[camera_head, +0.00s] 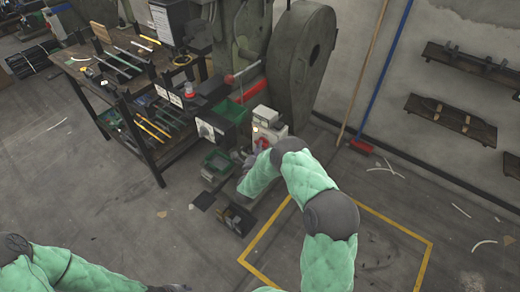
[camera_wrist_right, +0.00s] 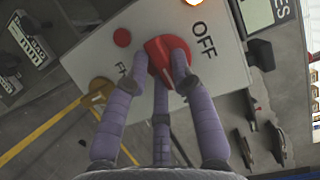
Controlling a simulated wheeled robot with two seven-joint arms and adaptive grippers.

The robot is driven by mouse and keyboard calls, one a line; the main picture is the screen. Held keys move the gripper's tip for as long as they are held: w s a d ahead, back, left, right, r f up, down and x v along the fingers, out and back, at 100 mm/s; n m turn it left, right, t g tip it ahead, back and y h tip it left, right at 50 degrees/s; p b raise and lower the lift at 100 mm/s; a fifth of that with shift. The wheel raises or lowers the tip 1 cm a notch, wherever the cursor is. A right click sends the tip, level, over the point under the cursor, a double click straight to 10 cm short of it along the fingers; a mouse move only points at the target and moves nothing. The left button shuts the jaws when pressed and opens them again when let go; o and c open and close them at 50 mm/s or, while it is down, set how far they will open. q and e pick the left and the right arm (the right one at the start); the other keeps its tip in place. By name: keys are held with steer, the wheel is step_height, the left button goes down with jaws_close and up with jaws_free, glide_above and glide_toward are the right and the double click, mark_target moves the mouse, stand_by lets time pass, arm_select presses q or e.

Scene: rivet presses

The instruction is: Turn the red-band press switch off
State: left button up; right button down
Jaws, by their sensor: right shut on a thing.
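The red switch knob (camera_wrist_right: 158,52) sits on a pale control panel (camera_wrist_right: 120,60), with the word OFF beside it at upper right in the right wrist view. My right gripper (camera_wrist_right: 170,62) is shut on this knob, its purple-grey fingers on both sides of it. The fingers partly hide the knob and a label, so its exact setting is hard to read. In the head view the red part of the switch (camera_head: 263,144) shows on the pale box (camera_head: 268,120) by the press (camera_head: 300,60); my right forearm reaches to it. My left arm enters at lower left; its gripper is out of view.
A red button (camera_wrist_right: 122,37), a yellow knob (camera_wrist_right: 101,87) and a lit lamp (camera_wrist_right: 194,2) are near the red knob. A workbench (camera_head: 110,100) with tools stands left of the press. Open floor lies in front, with a yellow marked outline (camera_head: 420,262).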

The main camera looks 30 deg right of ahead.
steer(key=shift+w+r+n+g+p, duration=0.1)
steer(key=shift+r+n+g+p, duration=0.1)
steer(key=shift+n+g+p, duration=1.6)
steer(key=shift+r+n+g+p, duration=0.25)
steer(key=shift+n+g+p, duration=0.35)
steer(key=shift+n+p, duration=1.3)
steer(key=shift+w+r+n+g+p, duration=0.15)
steer(key=shift+n+g+p, duration=0.95)
steer(key=shift+n, duration=1.6)
steer(key=shift+s+g, duration=0.1)
steer(key=shift+g, duration=0.2)
steer(key=c, duration=1)
jaws_free()
steer(key=shift+c, duration=0.2)
steer(key=shift+a+r, duration=0.1)
steer(key=shift+a, duration=0.05)
steer(key=v, duration=1.1)
steer(key=shift+s+a+r, duration=0.15)
steer(key=shift+a, duration=0.15)
